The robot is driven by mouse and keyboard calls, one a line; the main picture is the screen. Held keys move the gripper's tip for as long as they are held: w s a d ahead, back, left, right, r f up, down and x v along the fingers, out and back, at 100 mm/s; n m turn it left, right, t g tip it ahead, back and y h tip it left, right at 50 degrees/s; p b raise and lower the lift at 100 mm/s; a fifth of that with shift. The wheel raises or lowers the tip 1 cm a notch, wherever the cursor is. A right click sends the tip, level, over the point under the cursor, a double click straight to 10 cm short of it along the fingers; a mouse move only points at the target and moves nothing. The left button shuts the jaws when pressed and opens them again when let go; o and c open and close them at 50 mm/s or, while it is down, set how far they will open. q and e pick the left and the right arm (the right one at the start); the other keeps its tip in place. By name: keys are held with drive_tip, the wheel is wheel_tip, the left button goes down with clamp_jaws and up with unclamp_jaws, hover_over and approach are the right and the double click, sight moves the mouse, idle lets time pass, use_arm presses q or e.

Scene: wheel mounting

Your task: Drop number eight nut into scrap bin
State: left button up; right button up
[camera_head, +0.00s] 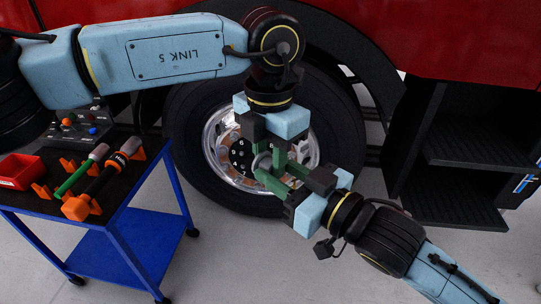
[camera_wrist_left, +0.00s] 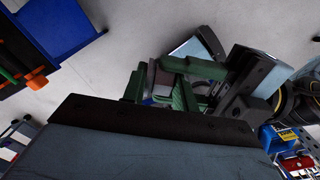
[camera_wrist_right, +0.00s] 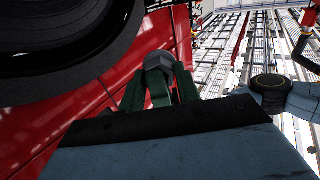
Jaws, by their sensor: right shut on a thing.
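A grey nut (camera_wrist_right: 158,62) sits between the fingertips of my right gripper (camera_wrist_right: 160,85), which is shut on it. In the head view the nut (camera_head: 262,160) is in front of the wheel hub, close to the fingers of my left gripper (camera_head: 266,146). The left gripper's green fingers (camera_wrist_left: 160,90) are apart, with the nut and the right gripper's fingers between or just beyond them. Whether the left fingers touch the nut is unclear. A small red bin (camera_head: 20,171) stands at the left end of the cart. No number on the nut is legible.
The blue cart (camera_head: 150,238) at left carries tools in orange holders (camera_head: 82,207) and a panel with coloured knobs (camera_head: 78,124). The truck wheel (camera_head: 190,140) is behind both grippers. Black steps (camera_head: 470,155) stand at right. The floor between cart and grippers is clear.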

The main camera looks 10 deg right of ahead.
use_arm(q)
drive_tip(key=shift+s+d, duration=0.1)
drive_tip(key=shift+c, duration=1.2)
clamp_jaws()
use_arm(e)
drive_tip(key=o, duration=1.3)
drive_tip(key=shift+c, duration=0.2)
